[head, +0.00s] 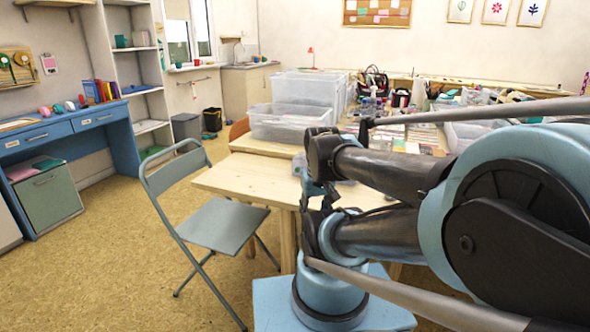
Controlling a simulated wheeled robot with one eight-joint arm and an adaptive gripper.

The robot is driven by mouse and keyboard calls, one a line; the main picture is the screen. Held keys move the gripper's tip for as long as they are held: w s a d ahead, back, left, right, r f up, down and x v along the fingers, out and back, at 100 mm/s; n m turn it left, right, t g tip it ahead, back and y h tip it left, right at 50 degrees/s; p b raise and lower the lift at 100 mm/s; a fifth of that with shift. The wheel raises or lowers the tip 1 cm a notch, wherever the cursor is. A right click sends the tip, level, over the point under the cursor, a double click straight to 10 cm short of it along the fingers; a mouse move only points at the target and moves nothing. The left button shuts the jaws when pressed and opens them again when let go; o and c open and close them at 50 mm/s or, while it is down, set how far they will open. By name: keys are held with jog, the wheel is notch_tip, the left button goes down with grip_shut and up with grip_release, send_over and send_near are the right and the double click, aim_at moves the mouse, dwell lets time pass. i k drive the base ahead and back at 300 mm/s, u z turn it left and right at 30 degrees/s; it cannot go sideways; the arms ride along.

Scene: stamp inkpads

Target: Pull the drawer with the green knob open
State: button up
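I see no green knob on any drawer front. A blue desk (127,140) stands against the left wall. It has a left drawer (36,138) and a right drawer (103,118), both looking shut, each with a bar-like handle. My folded arm fills the right side and middle of the view, and it hides part of the tables. The small dark and blue parts around its far end (312,185) are too cluttered to tell whether the gripper is open or shut. They are well apart from the desk.
A grey-green cabinet (52,202) stands under the desk. A folding chair (222,226) stands between the desk and my arm, beside a wooden table (240,178). Clear plastic bins (287,125) stand behind. The floor (110,265) in front of the desk is free.

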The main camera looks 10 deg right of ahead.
aim_at(297, 166)
jog(key=i, duration=0.4)
jog(key=z, duration=0.05)
jog(key=k, duration=0.5)
jog(key=u, duration=0.6)
jog(key=k, duration=0.9)
jog(key=z, duration=0.35)
